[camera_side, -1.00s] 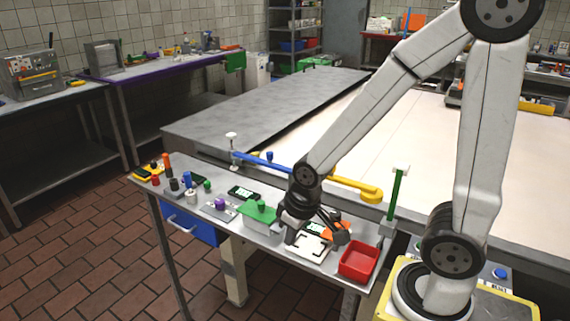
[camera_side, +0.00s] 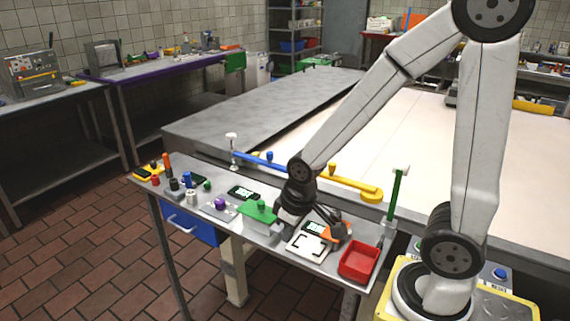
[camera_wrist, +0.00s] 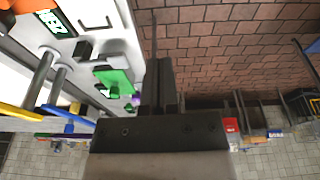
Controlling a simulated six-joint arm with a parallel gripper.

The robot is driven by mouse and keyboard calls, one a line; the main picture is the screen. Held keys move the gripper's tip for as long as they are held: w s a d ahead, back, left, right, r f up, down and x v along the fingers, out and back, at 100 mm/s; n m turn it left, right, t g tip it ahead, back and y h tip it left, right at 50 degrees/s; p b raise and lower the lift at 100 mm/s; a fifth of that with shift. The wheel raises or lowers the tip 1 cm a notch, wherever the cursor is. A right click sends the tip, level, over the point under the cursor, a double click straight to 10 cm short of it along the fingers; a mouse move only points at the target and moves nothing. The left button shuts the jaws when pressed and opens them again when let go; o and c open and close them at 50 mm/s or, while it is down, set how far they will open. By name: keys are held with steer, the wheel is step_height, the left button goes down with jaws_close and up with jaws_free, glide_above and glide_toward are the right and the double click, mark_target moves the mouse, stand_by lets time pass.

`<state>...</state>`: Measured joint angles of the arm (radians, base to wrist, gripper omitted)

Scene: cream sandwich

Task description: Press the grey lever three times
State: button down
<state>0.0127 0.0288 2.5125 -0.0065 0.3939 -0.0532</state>
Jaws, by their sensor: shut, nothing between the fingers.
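No part is clearly marked as the grey lever. A small light-grey knob (camera_side: 191,197) stands upright among coloured knobs at the left of the bench, but I cannot tell whether it is the lever. My gripper (camera_side: 290,216) is low over the bench, to the right of the green box and well right of that knob. In the wrist view my gripper's dark fingers (camera_wrist: 160,65) are together and empty. The grey lever cannot be made out for certain in the wrist view.
A green box (camera_side: 259,218) with a green knob and a purple knob (camera_side: 220,203) lie between. A white marked plate (camera_side: 306,246), an orange piece (camera_side: 337,233) and a red bin (camera_side: 359,261) are at the right. Blue (camera_side: 262,161) and yellow (camera_side: 350,184) bars line the back.

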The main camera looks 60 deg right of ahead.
mark_target(275, 227)
steer(key=w+d+n+g, duration=0.1)
steer(key=w+d, duration=0.1)
steer(key=w, duration=0.1)
steer(key=w+d+r+n+g, duration=0.1)
steer(key=w+d+n, duration=0.1)
steer(key=w+d+n+g, duration=0.1)
steer(key=w+d+n, duration=0.1)
steer(key=w, duration=0.1)
steer(key=shift+w+d+r+h, duration=0.1)
steer(key=shift+w+r+h, duration=0.2)
steer(key=shift+w+d+r+n, duration=0.1)
steer(key=shift+w+d+n, duration=0.2)
steer(key=shift+w+d, duration=0.1)
steer(key=shift+s+d+f, duration=0.1)
steer(key=shift+s+f, duration=0.1)
steer(key=shift+f, duration=1.55)
steer(key=shift+s+f, duration=0.15)
steer(key=shift+f, duration=1.55)
steer(key=shift+f, duration=0.1)
